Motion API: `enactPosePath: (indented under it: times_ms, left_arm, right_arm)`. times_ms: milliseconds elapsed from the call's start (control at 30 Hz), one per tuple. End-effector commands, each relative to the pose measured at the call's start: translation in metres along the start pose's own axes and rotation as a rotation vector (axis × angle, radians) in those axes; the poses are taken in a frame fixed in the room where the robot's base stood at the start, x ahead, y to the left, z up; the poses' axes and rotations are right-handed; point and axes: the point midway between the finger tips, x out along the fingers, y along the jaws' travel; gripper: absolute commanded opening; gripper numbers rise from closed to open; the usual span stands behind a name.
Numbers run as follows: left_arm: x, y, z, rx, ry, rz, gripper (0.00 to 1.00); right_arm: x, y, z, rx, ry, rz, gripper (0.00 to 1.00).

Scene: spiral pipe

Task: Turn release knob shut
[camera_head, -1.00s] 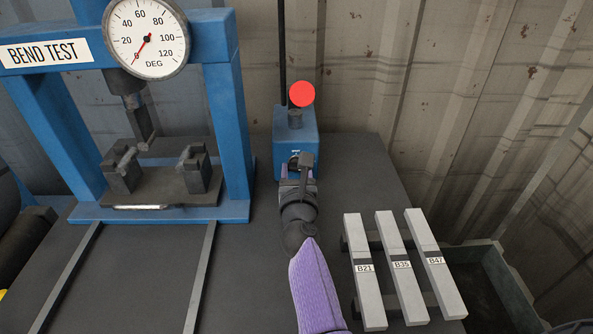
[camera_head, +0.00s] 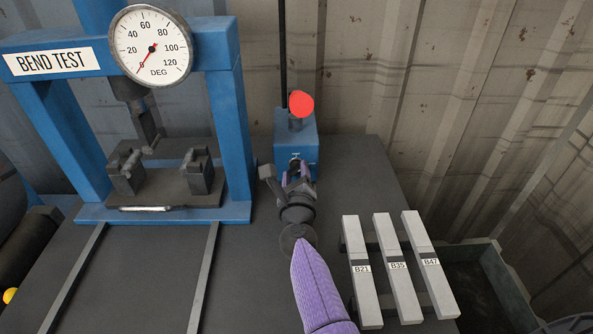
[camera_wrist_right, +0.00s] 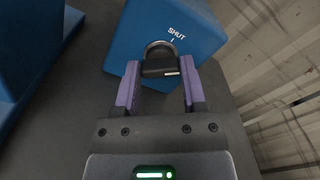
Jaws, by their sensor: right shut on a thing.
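The release knob (camera_wrist_right: 160,64) is a dark round knob on the face of a blue box (camera_head: 309,140). A white SHUT label and tick stand just above it in the right wrist view, and a pale mark shows on the knob's lower right part. My right gripper (camera_wrist_right: 160,90) is shut on the knob, with one purple finger on each side. In the head view my right gripper (camera_head: 295,172) reaches the front of the blue box and partly hides the knob. My left gripper is not in view.
A red button (camera_head: 301,103) tops the blue box. The blue bend test frame (camera_head: 233,120) with its dial gauge (camera_head: 150,60) stands left, its needle near 0. Three labelled bars (camera_head: 400,265) lie right on a rack, beside an open bin (camera_head: 503,270).

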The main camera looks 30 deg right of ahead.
Motion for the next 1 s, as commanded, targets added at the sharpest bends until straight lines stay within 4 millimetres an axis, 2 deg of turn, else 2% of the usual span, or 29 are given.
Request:
enactPosePath:
  times_ms: [600, 1000]
  left_arm:
    - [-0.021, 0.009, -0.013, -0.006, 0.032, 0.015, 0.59]
    - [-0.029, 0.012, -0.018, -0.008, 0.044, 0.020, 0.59]
  right_arm:
    - [0.000, 0.002, 0.000, -0.573, 0.000, 0.003, 0.00]
    - [0.000, 0.004, -0.001, -0.827, -0.001, 0.003, 0.00]
